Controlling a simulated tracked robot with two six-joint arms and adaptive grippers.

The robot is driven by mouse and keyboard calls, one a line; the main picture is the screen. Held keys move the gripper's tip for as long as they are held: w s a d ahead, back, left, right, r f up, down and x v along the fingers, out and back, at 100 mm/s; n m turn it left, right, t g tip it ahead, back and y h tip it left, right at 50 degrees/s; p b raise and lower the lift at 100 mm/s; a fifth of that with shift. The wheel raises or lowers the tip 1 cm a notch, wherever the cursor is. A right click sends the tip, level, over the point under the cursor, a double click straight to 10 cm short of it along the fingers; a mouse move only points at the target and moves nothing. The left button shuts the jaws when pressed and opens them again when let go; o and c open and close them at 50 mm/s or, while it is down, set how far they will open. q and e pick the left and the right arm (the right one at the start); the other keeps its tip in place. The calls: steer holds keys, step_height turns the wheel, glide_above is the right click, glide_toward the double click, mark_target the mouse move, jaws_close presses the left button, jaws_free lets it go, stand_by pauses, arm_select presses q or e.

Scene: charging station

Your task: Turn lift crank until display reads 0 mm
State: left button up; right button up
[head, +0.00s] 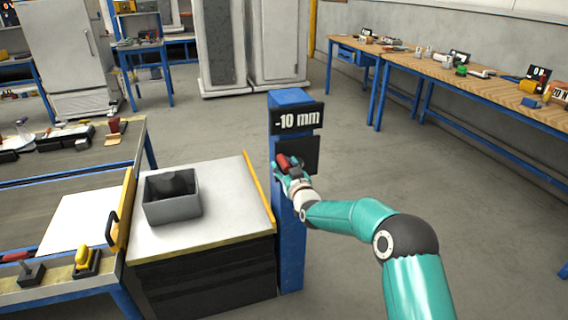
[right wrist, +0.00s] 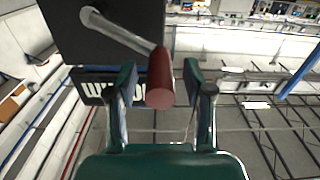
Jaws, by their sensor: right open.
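The lift crank has a red handle (head: 287,162) at the front of a blue column (head: 289,240). In the right wrist view the red handle (right wrist: 161,78) hangs on a bent grey rod (right wrist: 118,32) that comes from a dark plate (right wrist: 75,30). The display (head: 297,118) above the crank reads -10 mm. My right gripper (head: 290,172) is at the handle. Its two teal fingers (right wrist: 158,85) stand apart on either side of the handle, with gaps visible. The left gripper is not in view.
Left of the column is a white-topped dark cabinet (head: 222,235) with a grey bin (head: 172,208) on it. A workbench (head: 60,175) with tools stands further left. A long wooden bench (head: 440,72) runs along the right wall. The floor right of the column is clear.

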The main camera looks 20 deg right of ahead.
steer(key=shift+w, duration=0.6)
jaws_close()
